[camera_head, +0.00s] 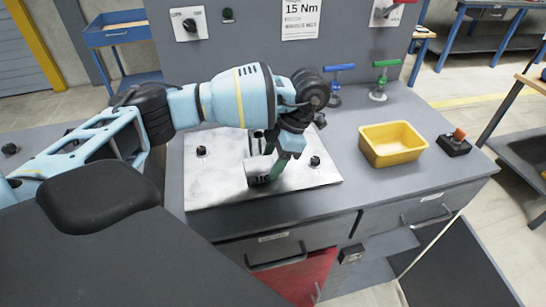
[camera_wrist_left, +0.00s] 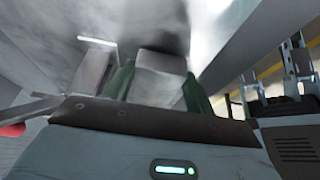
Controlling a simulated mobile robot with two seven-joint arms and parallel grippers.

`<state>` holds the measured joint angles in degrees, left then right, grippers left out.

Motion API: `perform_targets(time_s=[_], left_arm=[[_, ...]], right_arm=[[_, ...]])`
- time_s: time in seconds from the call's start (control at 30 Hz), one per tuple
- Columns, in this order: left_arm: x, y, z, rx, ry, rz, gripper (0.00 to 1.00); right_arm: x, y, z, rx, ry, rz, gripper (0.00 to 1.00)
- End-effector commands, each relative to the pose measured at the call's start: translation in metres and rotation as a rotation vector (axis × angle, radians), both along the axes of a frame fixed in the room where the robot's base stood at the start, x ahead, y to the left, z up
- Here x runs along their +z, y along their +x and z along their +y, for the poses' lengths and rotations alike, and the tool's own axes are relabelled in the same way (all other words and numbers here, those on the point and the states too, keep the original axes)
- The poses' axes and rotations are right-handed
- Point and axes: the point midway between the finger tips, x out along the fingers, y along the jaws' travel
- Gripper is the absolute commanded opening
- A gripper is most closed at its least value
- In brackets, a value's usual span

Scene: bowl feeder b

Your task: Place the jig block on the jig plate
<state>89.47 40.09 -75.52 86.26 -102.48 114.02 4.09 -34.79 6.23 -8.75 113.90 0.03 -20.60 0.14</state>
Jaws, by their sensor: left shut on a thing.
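The jig plate (camera_head: 215,187) is a pale, smudged metal sheet lying flat on the grey bench, with small dark knobs on it. My left gripper (camera_head: 275,166) reaches over the plate with its green fingers pointing down. It is shut on the jig block (camera_head: 258,173), a light grey metal piece with dark marks on its front. In the left wrist view the block (camera_wrist_left: 158,78) sits between the two green fingers of the gripper (camera_wrist_left: 157,92). The block is over the middle of the plate; I cannot tell whether it touches it. My right gripper is not in view.
A yellow bin (camera_head: 392,155) stands on the bench to the right, beside a dark box with an orange knob (camera_head: 456,142). A blue-handled clamp (camera_head: 337,85) and a green-handled clamp (camera_head: 381,82) stand behind. Dark knobs (camera_head: 201,151) (camera_head: 315,161) rise from the plate.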

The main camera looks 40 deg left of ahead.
Motion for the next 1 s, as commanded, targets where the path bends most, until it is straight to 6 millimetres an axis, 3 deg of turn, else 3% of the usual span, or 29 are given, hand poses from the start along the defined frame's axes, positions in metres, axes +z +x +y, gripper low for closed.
perform_targets(time_s=[0.23, 0.27, 0.43, 0.77, 1.0], left_arm=[[-0.004, 0.000, 0.000, 0.000, -0.001, -0.001, 0.15], [-0.004, 0.000, 0.000, 0.000, 0.000, 0.000, 0.55], [-0.004, 0.000, 0.000, 0.000, 0.000, 0.000, 0.76], [-0.001, 0.000, 0.000, 0.001, 0.000, 0.000, 0.76], [0.033, 0.008, -0.006, 0.000, 0.001, -0.007, 0.76]], right_arm=[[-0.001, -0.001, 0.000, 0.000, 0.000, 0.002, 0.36], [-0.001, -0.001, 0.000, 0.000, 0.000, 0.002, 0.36], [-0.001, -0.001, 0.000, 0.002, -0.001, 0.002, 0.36], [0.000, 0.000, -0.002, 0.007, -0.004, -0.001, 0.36], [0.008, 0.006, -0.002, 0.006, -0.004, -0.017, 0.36]])
